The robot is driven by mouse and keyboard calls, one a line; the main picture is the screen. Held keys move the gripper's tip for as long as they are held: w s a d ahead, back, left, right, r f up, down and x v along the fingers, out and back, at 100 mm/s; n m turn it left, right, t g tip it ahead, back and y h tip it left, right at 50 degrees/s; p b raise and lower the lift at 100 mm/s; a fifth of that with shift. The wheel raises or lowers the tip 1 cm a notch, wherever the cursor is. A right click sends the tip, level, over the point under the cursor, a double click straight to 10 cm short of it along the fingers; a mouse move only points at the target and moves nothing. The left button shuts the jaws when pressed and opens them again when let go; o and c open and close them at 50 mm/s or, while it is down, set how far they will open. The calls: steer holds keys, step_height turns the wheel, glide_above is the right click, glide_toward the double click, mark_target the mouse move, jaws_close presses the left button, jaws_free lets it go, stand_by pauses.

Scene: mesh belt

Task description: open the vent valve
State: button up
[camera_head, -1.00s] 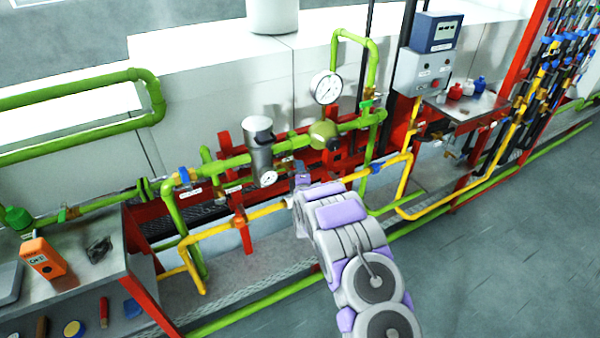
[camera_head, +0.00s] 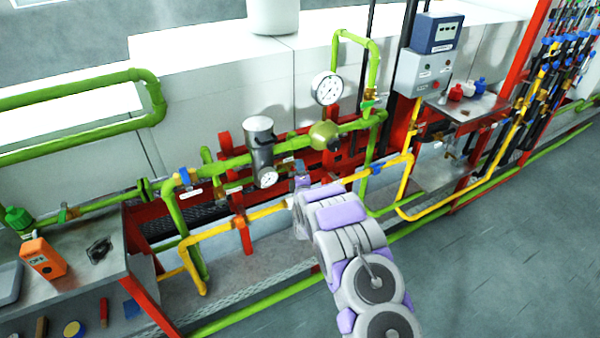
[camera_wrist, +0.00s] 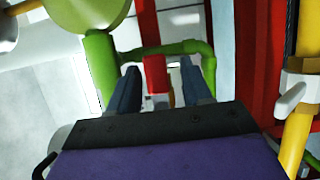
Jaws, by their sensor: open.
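In the wrist view my gripper (camera_wrist: 160,82) is open, its two dark fingers apart and pointing at the pipework. A small red block-like part (camera_wrist: 155,75), possibly a valve handle, shows between the fingers; I cannot tell whether they touch it. A green pipe (camera_wrist: 103,70) runs behind and beside the fingers. In the head view my gripper (camera_head: 300,182) is at the pipe rack, near the yellow pipe (camera_head: 265,212) and below the round olive-green fitting (camera_head: 324,136). No label shows which part is the vent valve. My arm hides part of the lower pipes.
A yellow pipe (camera_wrist: 305,45) with a pale lever (camera_wrist: 291,100) stands close right in the wrist view. A pressure gauge (camera_head: 327,88) and a metal cylinder (camera_head: 259,146) rise above the rack. A bench with an orange device (camera_head: 42,258) is left. The floor at right is clear.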

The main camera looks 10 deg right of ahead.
steer(key=shift+s, duration=0.1)
steer(key=s+a+p, duration=0.1)
steer(key=s+p, duration=0.2)
steer(key=s, duration=1.4)
steer(key=shift+a+f, duration=0.15)
steer(key=shift+a, duration=0.1)
steer(key=s+d+r+m+g, duration=0.1)
steer(key=s+r+m+g, duration=0.8)
steer(key=s+r+m, duration=0.1)
steer(key=s+r+m+g, duration=0.2)
steer(key=s+r+g, duration=0.1)
steer(key=s, duration=1)
steer(key=s+r+m+g, duration=0.2)
steer(key=s+r+g, duration=0.2)
steer(key=s, duration=0.9)
steer(key=s+r+m+g+y, duration=0.1)
steer(key=s+r+m+g, duration=0.2)
steer(key=s, duration=1)
step_height(320, 180, up, 3)
steer(key=shift+a+f+g, duration=0.1)
steer(key=shift+a+g, duration=0.3)
steer(key=shift+a, duration=0.05)
